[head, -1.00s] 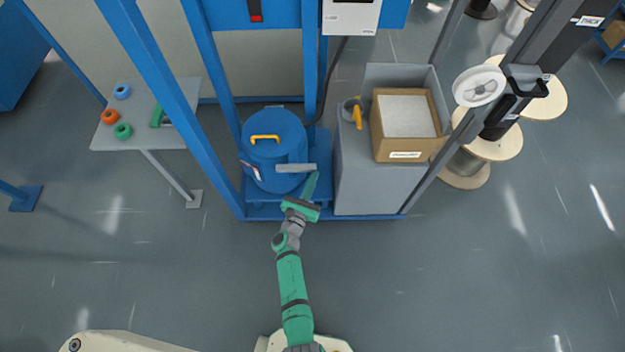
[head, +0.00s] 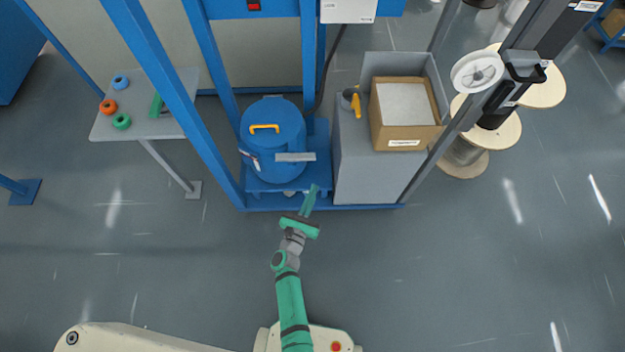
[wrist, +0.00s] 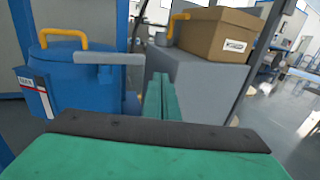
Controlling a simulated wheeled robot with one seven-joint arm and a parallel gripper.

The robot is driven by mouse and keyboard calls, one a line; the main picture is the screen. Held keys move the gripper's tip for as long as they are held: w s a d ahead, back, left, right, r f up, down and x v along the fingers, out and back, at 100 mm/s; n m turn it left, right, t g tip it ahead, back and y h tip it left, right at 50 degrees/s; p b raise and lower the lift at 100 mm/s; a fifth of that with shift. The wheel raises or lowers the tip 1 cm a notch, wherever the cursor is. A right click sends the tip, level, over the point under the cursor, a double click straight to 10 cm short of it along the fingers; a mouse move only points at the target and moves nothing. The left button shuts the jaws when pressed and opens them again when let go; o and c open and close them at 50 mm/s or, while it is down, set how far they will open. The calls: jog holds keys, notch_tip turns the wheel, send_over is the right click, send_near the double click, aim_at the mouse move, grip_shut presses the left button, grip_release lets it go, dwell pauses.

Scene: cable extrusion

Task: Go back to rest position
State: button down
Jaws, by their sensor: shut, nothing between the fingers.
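My gripper (head: 310,199) is green, and its fingers are together with nothing between them. In the head view it is in front of the blue drum (head: 272,152), over the front edge of the blue platform (head: 262,203). In the wrist view the closed fingers (wrist: 161,97) point forward, with the drum (wrist: 85,85) to the left and the grey cabinet (wrist: 205,84) ahead and to the right. My fingers appear apart from both. The drum has a yellow handle (head: 264,127) on its lid and a grey bar (head: 296,157) at its right side.
Blue frame posts (head: 219,90) rise around the drum. A side table (head: 150,125) with coloured rings is at left. Cable spools are at right. The floor in front is clear.

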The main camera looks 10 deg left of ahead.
jog(key=shift+s+d, duration=0.3)
jog(key=shift+s, duration=0.7)
jog(key=shift+s+d, duration=0.25)
jog(key=shift+s, duration=0.75)
jog(key=s+d+r+m+g+y, duration=0.1)
jog(key=s+d+r+m, duration=0.2)
jog(key=s+r+m, duration=0.9)
jog(key=s+d+r+m+g+y, duration=0.1)
jog(key=s+d+r+m+y, duration=0.1)
jog(key=s+r+m, duration=1.1)
jog(key=shift+s+d+m, duration=0.9)
jog(key=shift+s+m, duration=0.35)
jog(key=shift+m, duration=3.25)
